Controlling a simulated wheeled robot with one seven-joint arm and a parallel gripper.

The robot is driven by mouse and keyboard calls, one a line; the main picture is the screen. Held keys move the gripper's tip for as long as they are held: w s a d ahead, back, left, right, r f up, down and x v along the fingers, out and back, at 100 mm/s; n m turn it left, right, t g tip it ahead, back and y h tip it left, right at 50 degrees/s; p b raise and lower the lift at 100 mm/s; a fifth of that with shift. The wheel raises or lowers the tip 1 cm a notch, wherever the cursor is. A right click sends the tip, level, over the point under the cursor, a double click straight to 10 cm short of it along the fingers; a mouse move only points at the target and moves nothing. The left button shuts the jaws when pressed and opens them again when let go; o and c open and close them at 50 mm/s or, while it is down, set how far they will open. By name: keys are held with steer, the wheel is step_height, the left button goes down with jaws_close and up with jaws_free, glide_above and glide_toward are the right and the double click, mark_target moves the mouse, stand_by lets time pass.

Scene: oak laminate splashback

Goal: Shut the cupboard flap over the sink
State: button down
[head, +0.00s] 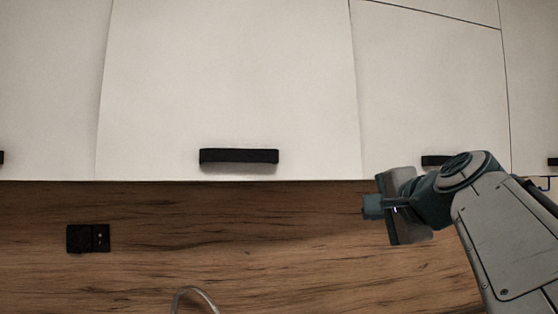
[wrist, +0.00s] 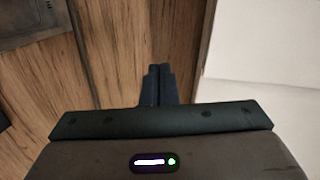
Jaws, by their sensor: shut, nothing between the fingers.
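The white cupboard flap (head: 230,80) over the sink spans the middle of the head view, with a black bar handle (head: 239,156) near its lower edge. Its lower edge looks about level with the neighbouring fronts, and its top is out of view. I cannot tell whether it is fully closed or slightly ajar. My gripper (head: 372,206) is shut and empty, below and right of the flap, in front of the wood splashback. Its fingers point left in the head view. The shut fingers (wrist: 157,85) also show in the wrist view, apart from the handle.
A white cupboard front (head: 430,90) with a dark handle (head: 437,161) adjoins on the right, partly behind my arm. A black socket (head: 88,238) is on the wood splashback (head: 270,230). A curved tap (head: 195,292) rises at the bottom. The space left of my gripper looks clear.

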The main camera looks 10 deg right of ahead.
steer(key=m+t, duration=0.2)
glide_toward(345, 175)
steer(key=shift+h, duration=0.4)
steer(key=w+p, duration=0.1)
steer(key=w, duration=0.1)
steer(key=w+p, duration=0.4)
steer(key=w, duration=0.1)
steer(key=shift+a+f, duration=0.2)
steer(key=shift+a, duration=0.1)
